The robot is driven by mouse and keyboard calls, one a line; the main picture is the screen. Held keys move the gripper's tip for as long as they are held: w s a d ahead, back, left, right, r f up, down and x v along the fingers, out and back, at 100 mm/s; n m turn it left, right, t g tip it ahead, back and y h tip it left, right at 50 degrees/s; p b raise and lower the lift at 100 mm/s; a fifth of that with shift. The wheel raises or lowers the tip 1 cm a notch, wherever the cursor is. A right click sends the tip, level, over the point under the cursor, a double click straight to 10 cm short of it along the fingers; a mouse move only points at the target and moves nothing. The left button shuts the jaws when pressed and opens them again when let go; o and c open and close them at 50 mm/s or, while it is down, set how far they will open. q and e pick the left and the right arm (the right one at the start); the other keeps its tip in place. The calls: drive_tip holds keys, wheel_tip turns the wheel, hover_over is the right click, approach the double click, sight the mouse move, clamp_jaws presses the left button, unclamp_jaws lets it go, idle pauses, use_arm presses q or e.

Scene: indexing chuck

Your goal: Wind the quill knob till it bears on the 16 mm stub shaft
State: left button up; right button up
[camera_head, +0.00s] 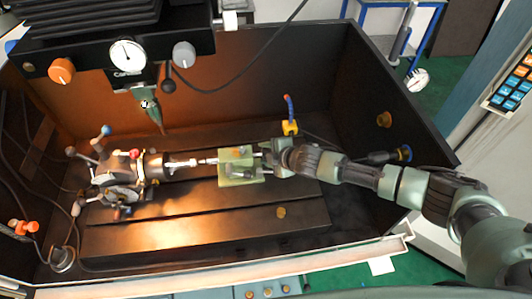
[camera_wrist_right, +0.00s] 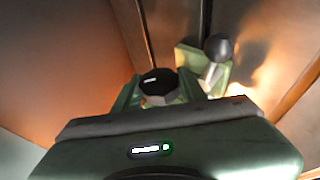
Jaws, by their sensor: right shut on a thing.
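The 16 mm stub shaft (camera_head: 180,162) is a bright bar that sticks out to the right from the indexing chuck (camera_head: 150,166). The pale green tailstock (camera_head: 240,180) stands to its right, and its quill (camera_head: 209,161) points left at the shaft end. The tip is close to the shaft; I cannot tell whether they touch. My right gripper (camera_head: 270,154) is at the tailstock's right end, shut on the quill knob. In the right wrist view the dark knob (camera_wrist_right: 157,80) sits between the two green fingers. My left gripper is not in view.
A lever with a black ball (camera_wrist_right: 219,47) stands beside the knob in the wrist view. A spindle head with a dial gauge (camera_head: 127,54) hangs above at the left. Dark enclosure walls (camera_head: 350,110) surround the slotted bed (camera_head: 200,232), whose front part is mostly clear.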

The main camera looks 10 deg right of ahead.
drive_tip(key=o, duration=1.1)
drive_tip(key=shift+b+v, duration=0.9)
drive_tip(key=shift+v, duration=2.95)
